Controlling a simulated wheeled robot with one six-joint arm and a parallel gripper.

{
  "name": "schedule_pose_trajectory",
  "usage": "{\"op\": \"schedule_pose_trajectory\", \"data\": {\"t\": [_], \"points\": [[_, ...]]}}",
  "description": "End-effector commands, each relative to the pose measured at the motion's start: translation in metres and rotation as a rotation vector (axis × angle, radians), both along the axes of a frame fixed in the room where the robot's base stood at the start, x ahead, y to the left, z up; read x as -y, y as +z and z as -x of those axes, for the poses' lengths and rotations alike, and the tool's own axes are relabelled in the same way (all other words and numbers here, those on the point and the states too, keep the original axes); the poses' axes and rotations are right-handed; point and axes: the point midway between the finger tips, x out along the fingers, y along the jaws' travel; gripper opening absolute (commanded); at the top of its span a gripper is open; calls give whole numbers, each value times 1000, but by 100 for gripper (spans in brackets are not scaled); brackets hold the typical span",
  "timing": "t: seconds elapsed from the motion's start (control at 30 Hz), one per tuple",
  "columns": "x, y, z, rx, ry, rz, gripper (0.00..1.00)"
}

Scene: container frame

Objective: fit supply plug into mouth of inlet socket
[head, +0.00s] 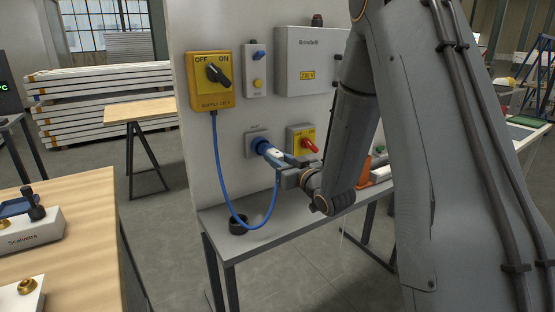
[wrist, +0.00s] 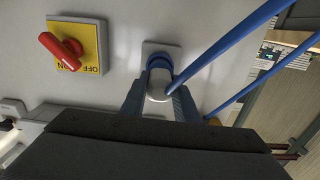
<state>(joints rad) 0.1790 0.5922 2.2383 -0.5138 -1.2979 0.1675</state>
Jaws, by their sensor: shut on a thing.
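The inlet socket (head: 257,143) is a grey plate with a blue round mouth on the upright panel; in the wrist view its plate (wrist: 161,48) is straight ahead. My gripper (head: 283,161) is shut on the supply plug (wrist: 159,84), a pale body with a blue cable (head: 217,160). In the wrist view, one finger of my gripper (wrist: 159,98) is on each side of the plug. The plug's front is at the blue mouth and looks lined up with it. The fingers and plug body hide the join, so I cannot tell how deep it sits.
A yellow supply switch box (head: 202,88) is above left, with the cable hanging from it in a loop. A red-handled yellow switch (head: 301,141) is right of the socket. A grey bench (head: 262,232) runs below, with a dark round cup (head: 238,222) near the cable loop.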

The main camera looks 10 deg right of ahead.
Motion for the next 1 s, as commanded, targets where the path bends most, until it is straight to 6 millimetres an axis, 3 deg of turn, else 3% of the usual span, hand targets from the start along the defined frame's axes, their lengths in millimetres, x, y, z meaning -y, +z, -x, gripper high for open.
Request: {"op": "schedule_pose_trajectory", "data": {"t": [1.0], "points": [[-6,0,-17,1,0,0,0]]}}
